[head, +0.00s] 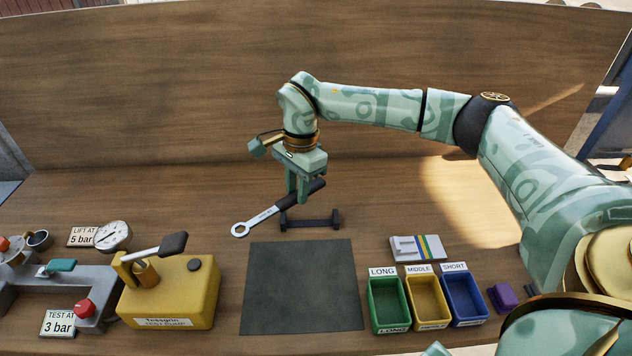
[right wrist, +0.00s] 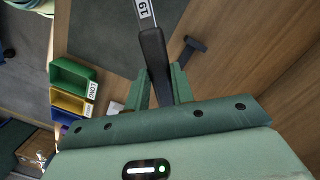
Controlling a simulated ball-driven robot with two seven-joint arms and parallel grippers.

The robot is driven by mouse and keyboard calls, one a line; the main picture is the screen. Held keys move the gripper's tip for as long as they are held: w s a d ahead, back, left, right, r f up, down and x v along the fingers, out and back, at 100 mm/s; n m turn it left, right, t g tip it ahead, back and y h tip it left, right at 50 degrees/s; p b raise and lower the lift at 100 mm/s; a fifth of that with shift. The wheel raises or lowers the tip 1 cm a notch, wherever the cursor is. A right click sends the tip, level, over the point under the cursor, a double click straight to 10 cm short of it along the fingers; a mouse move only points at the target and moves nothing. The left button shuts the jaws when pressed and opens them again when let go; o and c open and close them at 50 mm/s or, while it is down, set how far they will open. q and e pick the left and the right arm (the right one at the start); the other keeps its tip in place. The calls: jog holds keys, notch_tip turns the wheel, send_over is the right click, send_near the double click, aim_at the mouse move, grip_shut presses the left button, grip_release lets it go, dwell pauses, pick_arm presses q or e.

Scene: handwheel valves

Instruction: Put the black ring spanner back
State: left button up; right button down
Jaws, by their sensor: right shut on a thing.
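The ring spanner has a black handle and a silver shaft (head: 262,217) with a ring end pointing to the lower left. My right gripper (head: 298,196) is shut on its black handle and holds it tilted, seemingly above the bench. In the right wrist view the black handle (right wrist: 154,58) runs up from between the fingers, with "19" on the shaft. A low black rest (head: 312,222) with upright ends stands just below and right of the spanner. It also shows in the right wrist view (right wrist: 192,46), right of the handle. My left gripper is not in view.
A dark mat (head: 302,290) lies empty in front of the rest. A yellow test pump (head: 190,295) with a lever and gauge (head: 113,236) stands left. Green (head: 388,303), yellow (head: 428,301) and blue (head: 464,299) bins stand right. The bench behind is clear.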

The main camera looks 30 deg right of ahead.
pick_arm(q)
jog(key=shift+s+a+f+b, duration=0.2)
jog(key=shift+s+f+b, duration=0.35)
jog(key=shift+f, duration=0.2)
pick_arm(e)
jog(key=w+d+f+m, duration=0.3)
jog(key=d+m, duration=0.3)
jog(key=m, duration=0.2)
jog(key=shift+w+f+t, duration=0.4)
jog(key=shift+w, duration=0.05)
notch_tip(320, 180, down, 6)
jog(key=shift+d+r+b, duration=0.1)
jog(key=shift+r+b, duration=0.1)
jog(key=shift+b, duration=0.45)
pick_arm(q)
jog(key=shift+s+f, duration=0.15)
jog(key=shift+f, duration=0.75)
pick_arm(e)
jog(key=shift+f, duration=0.75)
pick_arm(q)
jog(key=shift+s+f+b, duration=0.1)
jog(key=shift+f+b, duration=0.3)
jog(key=shift+b, duration=0.2)
pick_arm(e)
jog(key=shift+s+f, duration=0.1)
jog(key=shift+f, duration=0.95)
